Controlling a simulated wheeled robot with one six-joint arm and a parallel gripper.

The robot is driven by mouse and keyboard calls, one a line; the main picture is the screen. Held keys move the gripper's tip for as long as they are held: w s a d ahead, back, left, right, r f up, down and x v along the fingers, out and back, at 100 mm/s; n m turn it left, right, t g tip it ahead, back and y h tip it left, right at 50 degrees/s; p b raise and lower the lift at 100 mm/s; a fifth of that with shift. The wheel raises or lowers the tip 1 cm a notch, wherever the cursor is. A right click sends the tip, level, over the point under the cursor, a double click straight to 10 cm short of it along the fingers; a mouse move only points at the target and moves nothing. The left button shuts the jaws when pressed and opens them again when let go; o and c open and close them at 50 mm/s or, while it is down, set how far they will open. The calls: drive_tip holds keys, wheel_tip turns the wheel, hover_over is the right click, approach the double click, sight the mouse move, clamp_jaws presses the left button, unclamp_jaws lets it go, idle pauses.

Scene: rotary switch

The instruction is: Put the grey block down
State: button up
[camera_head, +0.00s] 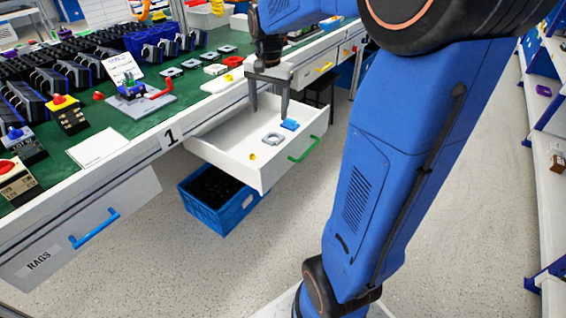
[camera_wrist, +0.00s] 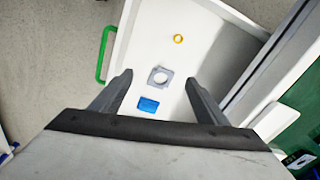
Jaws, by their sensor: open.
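The grey block (camera_head: 265,142) is a flat square plate with a round hole. It lies on the floor of the open white drawer (camera_head: 228,156), between a blue block and a small yellow ring. The grey block also shows in the wrist view (camera_wrist: 160,77), ahead of the fingers and apart from them. My gripper (camera_head: 269,112) is above the drawer with its fingers pointing down. In the wrist view my gripper (camera_wrist: 159,82) has its two fingers spread wide, with nothing held between them.
The blue block (camera_head: 289,124) and the yellow ring (camera_head: 252,156) share the drawer, which has a green handle (camera_head: 303,149). A blue crate (camera_head: 217,200) stands on the floor below. The green-topped bench (camera_head: 130,122) beside the drawer carries many parts.

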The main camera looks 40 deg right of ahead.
drive_tip(key=s+a+n+t, duration=0.1)
drive_tip(key=s+a+n, duration=0.2)
drive_tip(key=s, duration=0.5)
drive_tip(key=s+a+f+n+t, duration=0.1)
drive_tip(key=s+a+n, duration=0.3)
drive_tip(key=s, duration=0.4)
drive_tip(key=s+a+n+t, duration=0.1)
drive_tip(key=s+a+n, duration=0.3)
drive_tip(key=s, duration=0.4)
drive_tip(key=shift+s+a+f+t, duration=0.25)
drive_tip(key=shift+s+f+t, duration=0.05)
drive_tip(key=shift+s+t, duration=0.1)
